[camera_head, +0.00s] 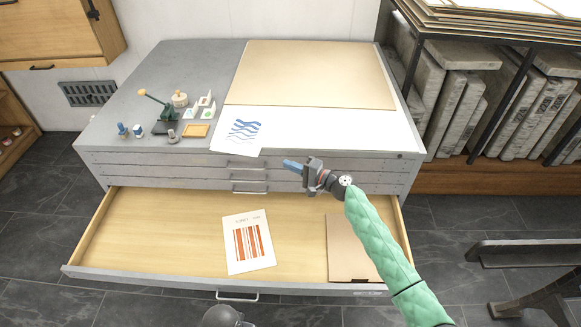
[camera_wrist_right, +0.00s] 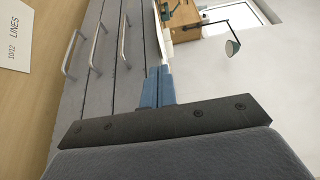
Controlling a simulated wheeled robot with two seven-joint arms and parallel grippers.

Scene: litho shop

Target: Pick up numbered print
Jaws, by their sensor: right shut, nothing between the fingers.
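In the right wrist view a corner of this print (camera_wrist_right: 14,38) shows at the upper left, reading "LINES" and "10/12". My right gripper (camera_head: 290,165), with blue fingers, is above the back of the drawer, up and to the right of the print and apart from it. Its fingertips (camera_wrist_right: 158,73) are together and empty. Another white print with blue waves (camera_head: 243,130) lies on the cabinet top, its front corner over the edge.
A brown board (camera_head: 350,250) lies in the drawer's right part, partly behind my right arm. The grey cabinet (camera_head: 200,62) holds a large tan board (camera_head: 312,75), a green press tool (camera_head: 160,103) and small items. Stone slabs (camera_head: 470,110) stand at right. The drawer's left part is clear.

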